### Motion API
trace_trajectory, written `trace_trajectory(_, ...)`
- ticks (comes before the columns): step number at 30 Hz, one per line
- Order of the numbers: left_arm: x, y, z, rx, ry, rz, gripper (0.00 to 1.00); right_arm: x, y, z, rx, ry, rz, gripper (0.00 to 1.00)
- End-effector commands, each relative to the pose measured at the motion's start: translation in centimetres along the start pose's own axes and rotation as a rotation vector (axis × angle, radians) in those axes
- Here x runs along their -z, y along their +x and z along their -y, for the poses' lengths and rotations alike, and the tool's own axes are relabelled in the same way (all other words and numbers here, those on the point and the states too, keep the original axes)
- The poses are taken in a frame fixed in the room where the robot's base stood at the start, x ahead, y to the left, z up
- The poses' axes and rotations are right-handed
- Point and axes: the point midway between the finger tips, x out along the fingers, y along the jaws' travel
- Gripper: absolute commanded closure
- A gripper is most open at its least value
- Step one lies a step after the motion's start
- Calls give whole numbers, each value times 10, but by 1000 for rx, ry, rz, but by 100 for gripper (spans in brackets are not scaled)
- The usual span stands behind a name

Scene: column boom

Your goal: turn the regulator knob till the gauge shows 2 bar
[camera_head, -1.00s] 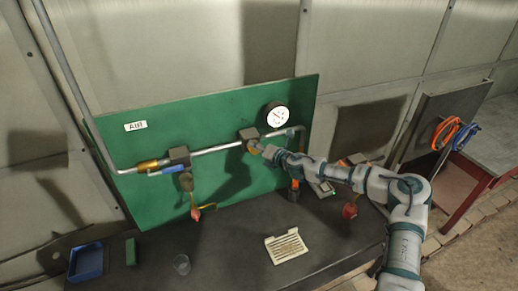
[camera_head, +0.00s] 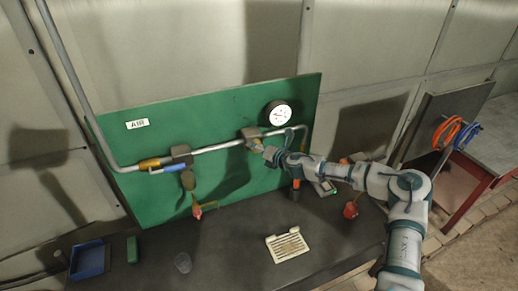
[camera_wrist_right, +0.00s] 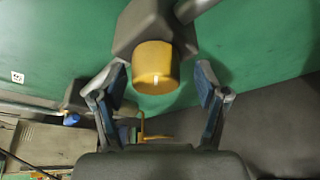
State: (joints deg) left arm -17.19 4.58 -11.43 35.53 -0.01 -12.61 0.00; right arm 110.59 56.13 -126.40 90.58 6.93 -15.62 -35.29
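The yellow regulator knob (camera_wrist_right: 154,68) sits under a dark grey regulator body (camera_wrist_right: 150,25) in the right wrist view. In the head view the regulator body (camera_head: 251,133) is on the pipe across the green board, and the knob is small there. The round white gauge (camera_head: 278,114) is up and right of it; its needle is too small to read. My right gripper (camera_wrist_right: 161,70) is open, one finger on each side of the knob, with gaps visible between fingers and knob. It also shows in the head view (camera_head: 269,153). My left gripper is not in view.

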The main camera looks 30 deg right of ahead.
Motion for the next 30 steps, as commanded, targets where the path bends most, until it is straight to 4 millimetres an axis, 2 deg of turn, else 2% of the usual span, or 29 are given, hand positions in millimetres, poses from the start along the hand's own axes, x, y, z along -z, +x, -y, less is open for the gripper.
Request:
trace_trajectory(5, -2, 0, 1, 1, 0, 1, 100, -3, -3, -1, -2, 1, 4, 27)
trace_trajectory(8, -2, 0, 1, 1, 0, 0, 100, -5, -12, 0, -2, 1, 7, 27)
trace_trajectory(18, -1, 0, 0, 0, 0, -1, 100, -3, -84, 1, -3, 4, 6, 27)
trace_trajectory(21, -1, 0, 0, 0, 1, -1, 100, -3, -100, 1, -1, 4, 5, 27)
trace_trajectory(25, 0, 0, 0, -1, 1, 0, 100, -1, -112, 1, 0, 1, 2, 27)
trace_trajectory(30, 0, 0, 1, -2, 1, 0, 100, 0, -116, 1, 1, 0, -1, 27)
